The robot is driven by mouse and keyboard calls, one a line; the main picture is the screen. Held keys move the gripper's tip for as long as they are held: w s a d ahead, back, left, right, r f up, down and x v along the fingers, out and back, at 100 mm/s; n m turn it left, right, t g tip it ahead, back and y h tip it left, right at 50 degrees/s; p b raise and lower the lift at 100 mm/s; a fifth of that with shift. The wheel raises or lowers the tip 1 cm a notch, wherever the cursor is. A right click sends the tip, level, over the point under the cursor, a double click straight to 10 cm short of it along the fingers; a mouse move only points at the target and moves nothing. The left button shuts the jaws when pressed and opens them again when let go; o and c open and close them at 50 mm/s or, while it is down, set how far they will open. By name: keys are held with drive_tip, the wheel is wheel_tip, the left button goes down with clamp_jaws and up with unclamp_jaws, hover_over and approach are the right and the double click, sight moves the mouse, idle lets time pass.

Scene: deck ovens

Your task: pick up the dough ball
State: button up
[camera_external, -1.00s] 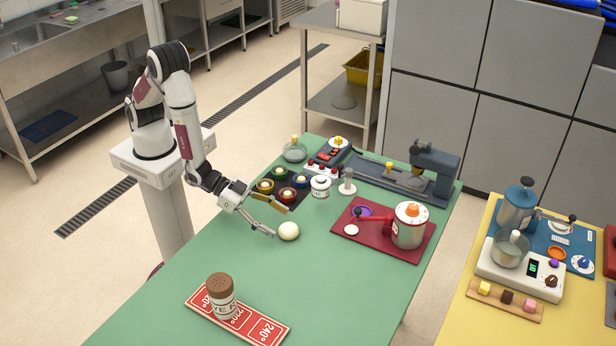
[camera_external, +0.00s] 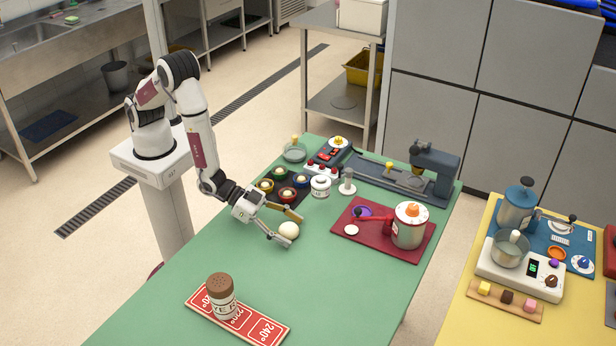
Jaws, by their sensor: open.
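The dough ball (camera_external: 289,230) is a small cream-white ball on the green table (camera_external: 215,255), near its middle. My gripper (camera_external: 294,231) is open and low over the table. One finger is on the near side of the ball and the other on its far side, so the ball shows between the fingertips. I cannot tell whether either finger touches it.
Behind my gripper is a dark tray of coloured cups (camera_external: 267,186) and a white jar (camera_external: 320,187). A brown-topped shaker (camera_external: 221,290) stands on a red strip (camera_external: 262,330) in front.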

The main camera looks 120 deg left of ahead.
sight(288, 224)
idle(0.3)
drive_tip(key=c, duration=1.1)
drive_tip(key=shift+r, duration=0.1)
drive_tip(key=shift+r, duration=4.95)
